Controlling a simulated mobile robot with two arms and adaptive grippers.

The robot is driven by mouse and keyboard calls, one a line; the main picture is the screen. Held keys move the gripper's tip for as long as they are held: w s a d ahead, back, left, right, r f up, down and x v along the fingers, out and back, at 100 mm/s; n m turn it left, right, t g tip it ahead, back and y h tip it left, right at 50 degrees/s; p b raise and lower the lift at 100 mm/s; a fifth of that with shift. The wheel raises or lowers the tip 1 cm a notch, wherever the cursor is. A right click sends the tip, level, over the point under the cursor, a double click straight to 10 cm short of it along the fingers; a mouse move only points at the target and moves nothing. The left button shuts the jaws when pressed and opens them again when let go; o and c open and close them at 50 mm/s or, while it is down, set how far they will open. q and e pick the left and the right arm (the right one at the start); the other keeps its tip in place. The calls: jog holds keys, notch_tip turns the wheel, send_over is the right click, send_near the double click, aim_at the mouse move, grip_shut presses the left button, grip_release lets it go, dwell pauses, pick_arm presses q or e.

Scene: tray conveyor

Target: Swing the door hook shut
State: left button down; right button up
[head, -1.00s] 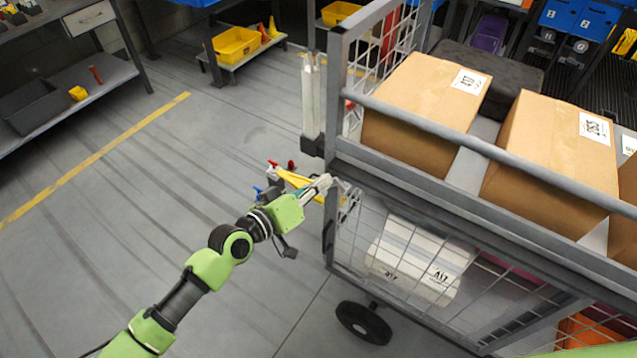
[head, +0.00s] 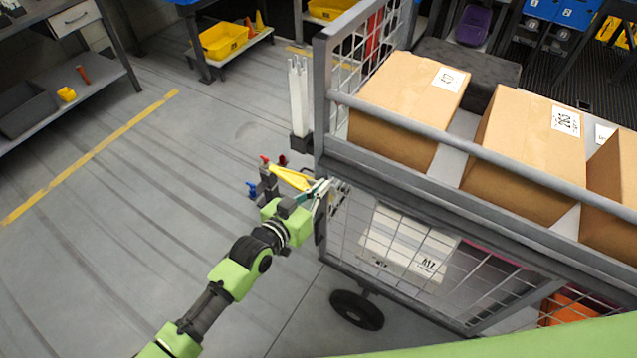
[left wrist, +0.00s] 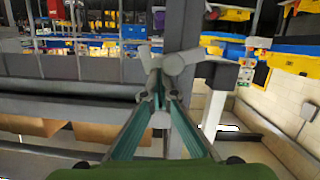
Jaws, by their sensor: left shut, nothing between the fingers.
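My left gripper (head: 325,189) is at the near left corner post of the grey cage cart (head: 450,181), just below its upper rail. Its fingers are shut with nothing between them. In the left wrist view the teal fingers (left wrist: 158,104) close towards each other, and a grey piece with rounded ends (left wrist: 178,64) lies just beyond the tips. It may be the door hook; I cannot tell for sure, or whether the fingers touch it. In the head view the hook is too small, or hidden by the gripper, to make out. My right gripper is not in view.
Cardboard boxes (head: 410,105) stand on the cart's top, and a white box (head: 405,245) lies inside its mesh. A white post (head: 299,95) stands beside the cart corner. Yellow, red and blue parts (head: 285,175) lie behind my gripper. The floor (head: 130,220) to the left is clear.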

pick_arm(q)
jog(key=shift+s+d+f, duration=0.1)
jog(key=shift+d+f, duration=0.1)
jog(key=shift+f, duration=0.1)
jog(key=shift+s+f, duration=0.1)
jog(key=shift+f, duration=0.1)
dwell(0.4)
dwell(0.3)
jog(key=r+p, duration=0.2)
jog(key=r, duration=0.1)
jog(key=r+p, duration=0.1)
jog(key=p, duration=0.1)
jog(key=shift+w+r, duration=0.2)
jog(key=shift+w, duration=0.05)
jog(key=b, duration=0.2)
send_near(329, 172)
jog(key=shift+f+v, duration=0.15)
jog(key=shift+v, duration=0.75)
jog(key=shift+f+v, duration=0.1)
jog(key=shift+v, duration=0.8)
jog(key=shift+s+d, duration=0.1)
jog(key=shift+s, duration=0.1)
jog(key=shift+f, duration=0.1)
